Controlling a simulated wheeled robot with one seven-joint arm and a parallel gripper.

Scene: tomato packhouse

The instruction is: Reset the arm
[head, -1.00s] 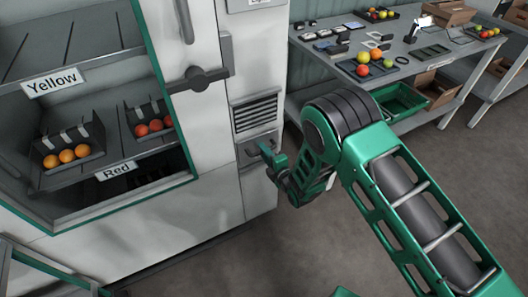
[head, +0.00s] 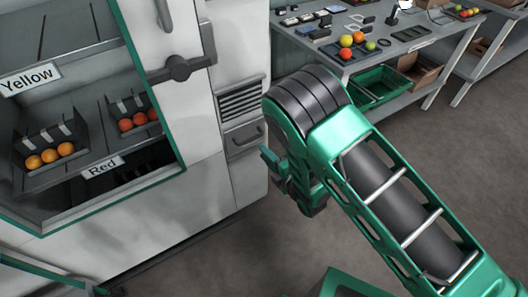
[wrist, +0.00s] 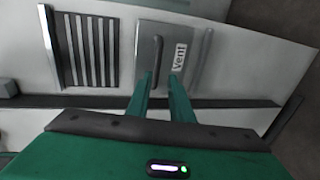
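My green arm reaches from the lower right of the head view toward the white cabinet. My gripper (head: 268,161) points at the cabinet, just below and right of a small panel (head: 242,146) with a dark handle. In the wrist view the two green fingers (wrist: 161,78) are parted with nothing seen between them. Beyond their tips is the grey panel (wrist: 147,45), with a dark bar handle (wrist: 158,55) and a "Vent" label (wrist: 180,56). The fingers look apart from the handle, though the exact distance is hard to judge.
The cabinet has a slatted grille (head: 241,99), a dark latch (head: 180,67) and an open bay with labelled shelves, orange fruit (head: 50,156) and red fruit (head: 139,120). A workbench (head: 390,62) with tomatoes and a green crate (head: 382,84) stands behind right. Grey floor (head: 440,160) is open.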

